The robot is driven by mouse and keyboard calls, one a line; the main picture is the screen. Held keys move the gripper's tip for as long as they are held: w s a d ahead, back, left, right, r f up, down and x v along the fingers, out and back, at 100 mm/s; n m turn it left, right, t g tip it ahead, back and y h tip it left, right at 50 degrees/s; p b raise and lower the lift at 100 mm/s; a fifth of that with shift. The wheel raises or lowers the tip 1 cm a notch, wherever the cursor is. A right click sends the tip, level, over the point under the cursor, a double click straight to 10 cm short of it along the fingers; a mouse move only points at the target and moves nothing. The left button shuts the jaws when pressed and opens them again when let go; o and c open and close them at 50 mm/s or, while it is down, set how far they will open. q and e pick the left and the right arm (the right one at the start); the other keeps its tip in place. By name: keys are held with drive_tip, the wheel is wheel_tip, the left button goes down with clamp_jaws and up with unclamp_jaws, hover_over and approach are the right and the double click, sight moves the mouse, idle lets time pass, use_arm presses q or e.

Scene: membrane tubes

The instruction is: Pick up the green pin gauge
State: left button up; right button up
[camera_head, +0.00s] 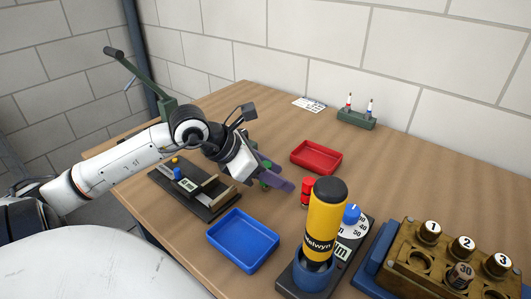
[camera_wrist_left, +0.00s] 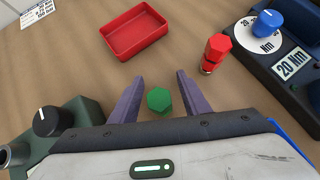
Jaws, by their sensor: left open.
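The green pin gauge (camera_wrist_left: 159,100) shows in the left wrist view as a green hexagonal head between the two purple fingers of my left gripper (camera_wrist_left: 160,79). The fingers stand apart with a visible gap on each side of the head. In the head view the left gripper (camera_head: 277,178) reaches down over the middle of the table, and its fingers cover much of the green pin gauge (camera_head: 265,164). The right gripper is in neither view.
A red gauge (camera_head: 307,192) stands close by on the right, with a red tray (camera_head: 316,168) behind and a blue tray (camera_head: 243,262) in front.

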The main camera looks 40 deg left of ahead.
use_arm(q)
drive_tip(key=c, duration=1)
wheel_tip(320, 180, up, 10)
